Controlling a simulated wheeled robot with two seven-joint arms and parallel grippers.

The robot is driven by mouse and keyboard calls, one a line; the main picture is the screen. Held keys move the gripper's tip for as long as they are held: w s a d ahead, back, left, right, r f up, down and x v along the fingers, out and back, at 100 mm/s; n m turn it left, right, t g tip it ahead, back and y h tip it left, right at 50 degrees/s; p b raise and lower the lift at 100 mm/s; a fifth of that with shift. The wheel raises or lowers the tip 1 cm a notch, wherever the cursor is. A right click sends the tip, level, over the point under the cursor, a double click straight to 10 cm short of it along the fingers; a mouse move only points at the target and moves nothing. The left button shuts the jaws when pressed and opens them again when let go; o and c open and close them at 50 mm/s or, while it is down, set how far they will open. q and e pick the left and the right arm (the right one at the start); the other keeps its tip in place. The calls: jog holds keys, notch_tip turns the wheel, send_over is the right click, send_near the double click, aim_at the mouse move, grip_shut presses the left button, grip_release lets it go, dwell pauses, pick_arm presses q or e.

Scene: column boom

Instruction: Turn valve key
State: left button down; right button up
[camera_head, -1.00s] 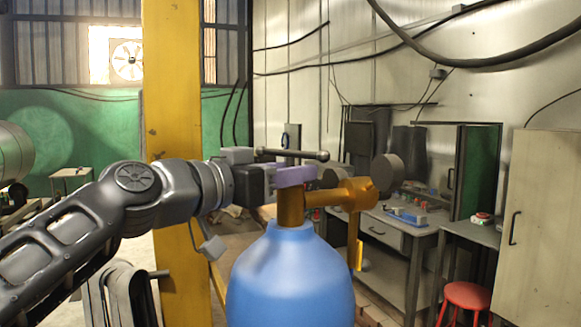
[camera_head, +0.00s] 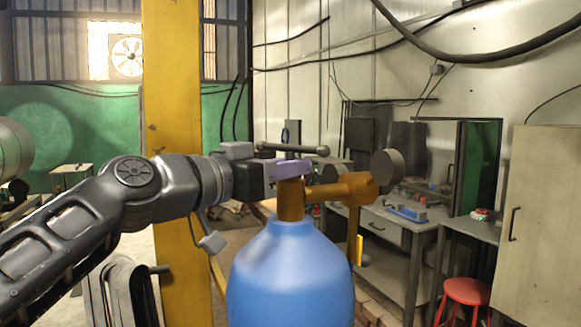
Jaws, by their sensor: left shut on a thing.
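A blue gas cylinder (camera_head: 290,275) stands upright in the middle foreground. A brass valve (camera_head: 345,189) sits on its neck, with a side branch pointing right. The fingertips are partly hidden by the key and too small to make out. A dark bar with a rounded end (camera_head: 323,150) shows just above the key. My right gripper is not in view.
A yellow column (camera_head: 172,100) stands behind my left arm. Grey workbenches (camera_head: 395,228) line the right wall, with a red stool (camera_head: 466,292) before them. A yellow tag (camera_head: 359,250) hangs below the valve. A tall cabinet (camera_head: 545,220) stands at the right edge.

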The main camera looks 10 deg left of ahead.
pick_arm(q)
jog(key=b, duration=0.1)
jog(key=m+g+h+b, duration=0.1)
jog(key=shift+f+b, duration=0.25)
jog(key=shift+b, duration=0.05)
jog(key=shift+w+r+m+g+h+b, duration=0.1)
jog(key=shift+m+g+h+b, duration=0.45)
jog(key=shift+m+g+h, duration=0.55)
jog(key=shift+g+h, duration=0.1)
jog(key=shift+h, duration=0.1)
jog(key=shift+r+m+g+h+p, duration=0.25)
jog(key=shift+m+g+h+p, duration=0.1)
jog(key=shift+m+g+h, duration=0.45)
jog(key=shift+m+g+h+p, duration=0.5)
jog(key=shift+m+g+p, duration=0.35)
jog(key=shift+g, duration=0.65)
jog(key=shift+f, duration=0.1)
